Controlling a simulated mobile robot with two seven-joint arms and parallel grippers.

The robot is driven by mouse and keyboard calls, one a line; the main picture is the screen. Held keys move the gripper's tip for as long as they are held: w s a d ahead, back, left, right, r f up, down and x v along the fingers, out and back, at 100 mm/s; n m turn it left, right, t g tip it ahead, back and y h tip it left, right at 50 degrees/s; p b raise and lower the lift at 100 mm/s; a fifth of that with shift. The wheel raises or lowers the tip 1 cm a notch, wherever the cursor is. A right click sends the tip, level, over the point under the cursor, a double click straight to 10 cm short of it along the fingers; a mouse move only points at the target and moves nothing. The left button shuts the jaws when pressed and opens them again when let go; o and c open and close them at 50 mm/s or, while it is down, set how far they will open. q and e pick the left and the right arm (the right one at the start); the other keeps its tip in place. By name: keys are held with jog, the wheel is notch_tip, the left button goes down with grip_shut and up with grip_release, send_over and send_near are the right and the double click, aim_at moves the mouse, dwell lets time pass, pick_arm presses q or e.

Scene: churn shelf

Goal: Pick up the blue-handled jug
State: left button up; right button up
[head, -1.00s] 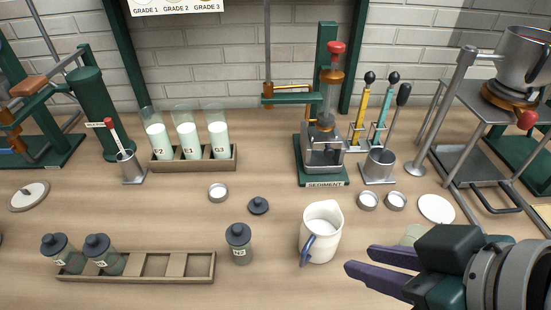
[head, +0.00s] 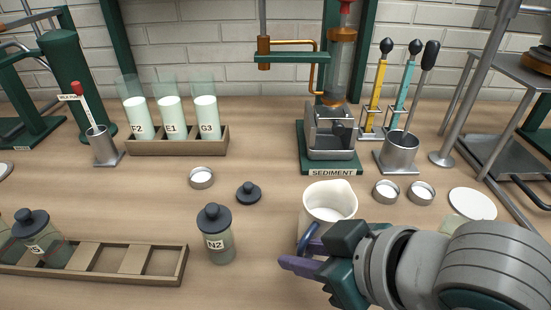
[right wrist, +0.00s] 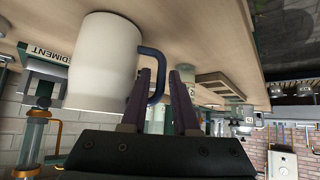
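The cream jug (head: 328,204) with a blue handle (head: 309,238) stands upright on the table, right of the middle. My right gripper (head: 300,262) is low at the handle side of the jug, and its arm covers the jug's lower part in the head view. In the right wrist view, where the scene is upside down, the jug (right wrist: 103,62) and its handle (right wrist: 158,72) show close up. The two fingers of the right gripper (right wrist: 162,88) are apart, with the handle showing between them; contact cannot be told. My left gripper is out of view.
The jar N2 (head: 215,235) stands left of the jug. A black lid (head: 248,193) and a small metal dish (head: 201,178) lie behind it. The sediment stand (head: 330,150) is behind the jug. More small dishes (head: 386,191) and a white disc (head: 472,204) lie right.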

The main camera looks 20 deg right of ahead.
jog(key=b+x, duration=0.1)
jog(key=x, duration=0.3)
grip_shut()
dwell(0.4)
jog(key=shift+r, duration=0.15)
dwell(0.8)
